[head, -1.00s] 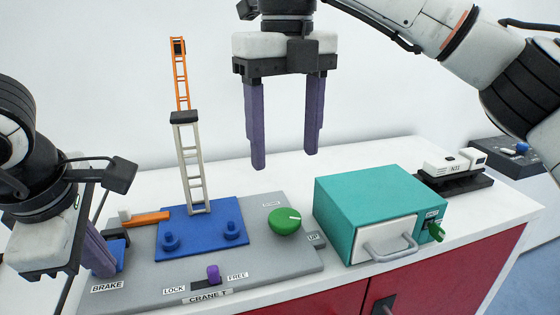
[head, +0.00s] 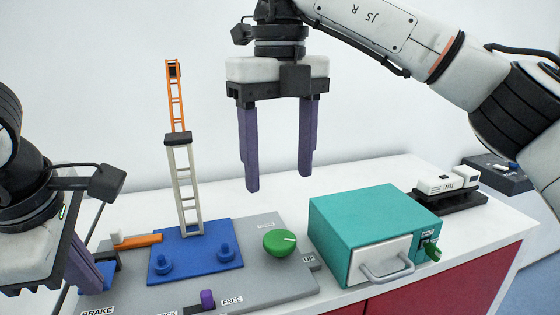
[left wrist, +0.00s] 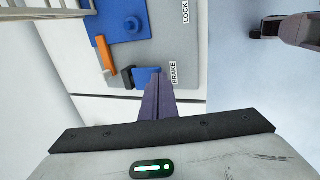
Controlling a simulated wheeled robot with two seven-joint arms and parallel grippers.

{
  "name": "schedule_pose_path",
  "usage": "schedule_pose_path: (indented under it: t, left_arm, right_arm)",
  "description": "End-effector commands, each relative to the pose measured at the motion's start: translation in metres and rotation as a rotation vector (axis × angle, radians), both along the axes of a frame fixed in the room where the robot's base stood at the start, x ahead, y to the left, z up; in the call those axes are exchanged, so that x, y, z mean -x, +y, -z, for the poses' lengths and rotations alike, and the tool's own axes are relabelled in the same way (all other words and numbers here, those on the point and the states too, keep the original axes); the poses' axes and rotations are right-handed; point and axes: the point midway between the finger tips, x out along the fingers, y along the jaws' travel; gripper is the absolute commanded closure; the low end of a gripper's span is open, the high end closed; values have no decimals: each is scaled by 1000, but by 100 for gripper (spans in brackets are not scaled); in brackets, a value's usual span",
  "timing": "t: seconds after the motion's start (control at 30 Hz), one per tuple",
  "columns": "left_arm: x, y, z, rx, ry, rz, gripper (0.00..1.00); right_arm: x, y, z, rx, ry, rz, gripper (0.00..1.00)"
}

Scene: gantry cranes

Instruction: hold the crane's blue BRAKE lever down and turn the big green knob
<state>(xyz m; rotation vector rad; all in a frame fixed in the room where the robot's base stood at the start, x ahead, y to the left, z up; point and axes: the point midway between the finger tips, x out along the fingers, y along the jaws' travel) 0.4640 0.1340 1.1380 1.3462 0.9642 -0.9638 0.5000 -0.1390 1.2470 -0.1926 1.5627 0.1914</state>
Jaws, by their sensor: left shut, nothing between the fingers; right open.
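The crane's green knob (head: 280,243) is a round dial with a pale mark, at the right of the grey panel (head: 262,284). My right gripper (head: 279,182) hangs open and empty above it, fingers down and clear of it. The blue BRAKE lever (head: 106,272) is at the panel's left end, partly hidden by my left gripper (head: 88,280). In the left wrist view, the shut fingers (left wrist: 158,78) overlap the blue lever (left wrist: 143,77) beside the BRAKE label (left wrist: 174,73). They hold nothing; whether they press it down is unclear.
The crane tower (head: 184,190) stands on a blue base (head: 196,262) between my grippers. A purple slider (head: 207,299) sits near the FREE label. A teal box (head: 362,212) with a handle stands right of the panel. A white model (head: 448,184) is behind it.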

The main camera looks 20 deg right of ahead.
Motion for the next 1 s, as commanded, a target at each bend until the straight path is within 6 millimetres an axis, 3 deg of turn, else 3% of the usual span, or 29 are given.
schedule_pose_path:
  t: [0.27,0.7,1.0]
  left_arm:
    - [0,0,-9,0,-1,-1,100]
    - [1,0,-102,2,-3,-3,100]
    - [2,1,-138,1,-1,-2,100]
  right_arm:
    - [0,0,-1,0,0,0,39]
    - [0,0,4,0,0,0,39]
    - [0,0,3,0,0,0,39]
